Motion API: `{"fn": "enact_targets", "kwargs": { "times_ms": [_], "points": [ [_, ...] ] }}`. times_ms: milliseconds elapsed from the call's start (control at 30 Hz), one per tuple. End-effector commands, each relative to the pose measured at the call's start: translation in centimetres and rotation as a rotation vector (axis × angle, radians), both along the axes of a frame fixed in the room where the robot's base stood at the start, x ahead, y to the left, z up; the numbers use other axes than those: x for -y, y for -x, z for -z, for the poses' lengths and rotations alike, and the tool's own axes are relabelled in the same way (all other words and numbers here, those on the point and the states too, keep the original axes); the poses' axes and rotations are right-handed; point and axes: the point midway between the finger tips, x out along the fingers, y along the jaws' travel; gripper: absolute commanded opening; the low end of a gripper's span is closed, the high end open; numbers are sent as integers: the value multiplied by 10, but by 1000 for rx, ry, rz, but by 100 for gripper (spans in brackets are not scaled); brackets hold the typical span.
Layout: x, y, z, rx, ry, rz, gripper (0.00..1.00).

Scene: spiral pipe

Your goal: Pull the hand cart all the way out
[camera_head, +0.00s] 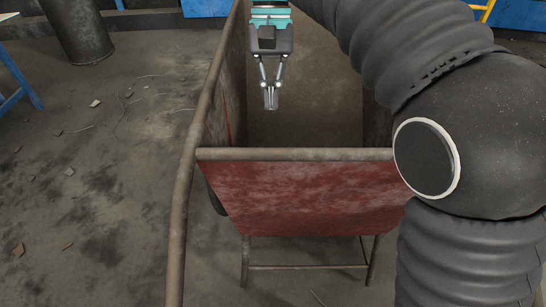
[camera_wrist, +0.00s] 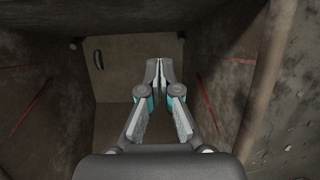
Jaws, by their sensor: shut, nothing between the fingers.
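The hand cart (camera_head: 305,195) is a worn red metal tub with a rounded rim, a long rusty side tube and a tube leg frame below. My gripper (camera_head: 271,104) is over the open tub, beyond its near rim, fingers pointing down. The fingers are shut together with nothing between them and seem apart from the rim. In the wrist view my gripper (camera_wrist: 160,68) points into the brown inside of the cart (camera_wrist: 115,75), with red streaks on the walls. My arm hides the cart's right side.
A dark cylinder (camera_head: 78,30) stands at the upper left, beside a blue frame (camera_head: 18,80). Small debris (camera_head: 68,172) lies on the stained floor. The floor left of the cart is mostly open. Blue objects (camera_head: 206,7) and a yellow rail (camera_head: 486,10) show at the back.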

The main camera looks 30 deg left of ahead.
Motion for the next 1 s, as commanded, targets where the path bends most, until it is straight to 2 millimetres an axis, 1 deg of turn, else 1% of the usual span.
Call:
{"fn": "enact_targets", "kwargs": {
  "times_ms": [167, 567, 800, 1000],
  "points": [
    [4, 6, 22, 0, 1, 0, 0],
    [17, 26, 92, -1, 1, -1, 0],
    [32, 51, 96, 2, -1, -1, 0],
    [37, 59, 98, 2, -1, -1, 0]
  ]
}}
